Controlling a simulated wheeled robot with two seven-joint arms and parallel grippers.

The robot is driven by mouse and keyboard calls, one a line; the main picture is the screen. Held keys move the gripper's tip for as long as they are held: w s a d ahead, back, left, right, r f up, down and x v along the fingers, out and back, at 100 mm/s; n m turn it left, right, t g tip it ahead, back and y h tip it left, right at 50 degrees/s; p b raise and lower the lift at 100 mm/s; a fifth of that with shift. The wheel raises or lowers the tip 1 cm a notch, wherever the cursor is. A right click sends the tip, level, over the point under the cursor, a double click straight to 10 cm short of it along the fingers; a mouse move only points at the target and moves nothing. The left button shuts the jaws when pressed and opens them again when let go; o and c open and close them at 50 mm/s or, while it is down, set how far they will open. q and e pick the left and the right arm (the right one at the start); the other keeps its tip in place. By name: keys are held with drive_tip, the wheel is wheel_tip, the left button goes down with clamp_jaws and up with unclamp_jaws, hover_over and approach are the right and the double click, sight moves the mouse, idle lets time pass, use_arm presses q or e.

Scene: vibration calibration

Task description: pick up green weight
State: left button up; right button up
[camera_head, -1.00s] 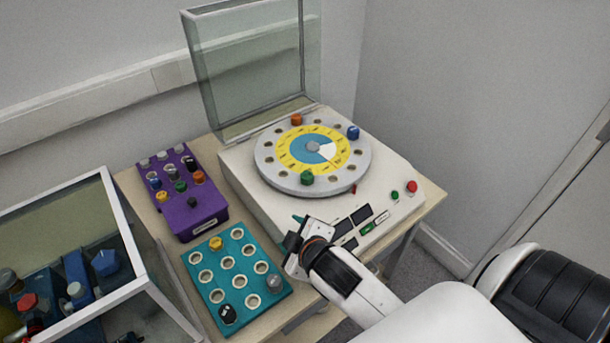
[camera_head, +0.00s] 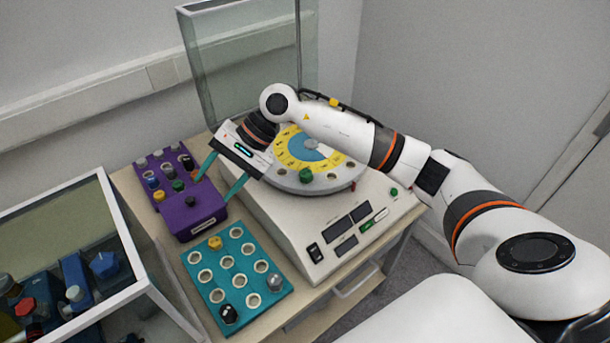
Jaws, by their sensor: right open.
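A green weight (camera_head: 178,185) sits in the purple rack (camera_head: 190,222) among other coloured weights. Another green weight (camera_head: 306,175) stands at the front edge of the round grey turntable. My right gripper (camera_head: 213,190) is open, with its two teal fingers spread and pointing down and left. It hovers at the right side of the purple rack, to the right of the green weight in that rack. Nothing shows between its fingers. My left gripper is not in view.
A teal rack (camera_head: 217,294) with mostly empty holes lies in front of the purple one. A glass-walled case (camera_head: 128,232) with several items stands at the left. The turntable machine (camera_head: 290,235) is partly under my right arm; a raised glass cover (camera_head: 240,60) stands behind.

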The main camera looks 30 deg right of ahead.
drive_tip(key=w+d+n+h, duration=0.2)
drive_tip(key=d+h, duration=0.4)
drive_tip(key=d, duration=0.7)
drive_tip(key=n+g+h+p, duration=0.1)
drive_tip(key=h+p, duration=0.1)
drive_tip(key=h, duration=0.1)
hover_over(306, 172)
drive_tip(key=w, duration=0.1)
drive_tip(key=f, duration=0.3)
drive_tip(key=shift+a, duration=0.2)
drive_tip(key=shift+f+p, duration=0.3)
drive_tip(key=shift+f, duration=0.3)
drive_tip(key=shift+s+f+p, duration=0.15)
drive_tip(key=shift+f+p, duration=0.15)
drive_tip(key=shift+p, duration=0.05)
drive_tip(key=f, duration=0.1)
drive_tip(key=f+p, duration=0.2)
drive_tip(key=shift+s+d+f, duration=0.2)
drive_tip(key=shift+s+f, duration=0.1)
drive_tip(key=shift+s, duration=0.05)
drive_tip(key=shift+f, duration=0.5)
drive_tip(key=shift+w, duration=0.1)
drive_tip(key=c, duration=1)
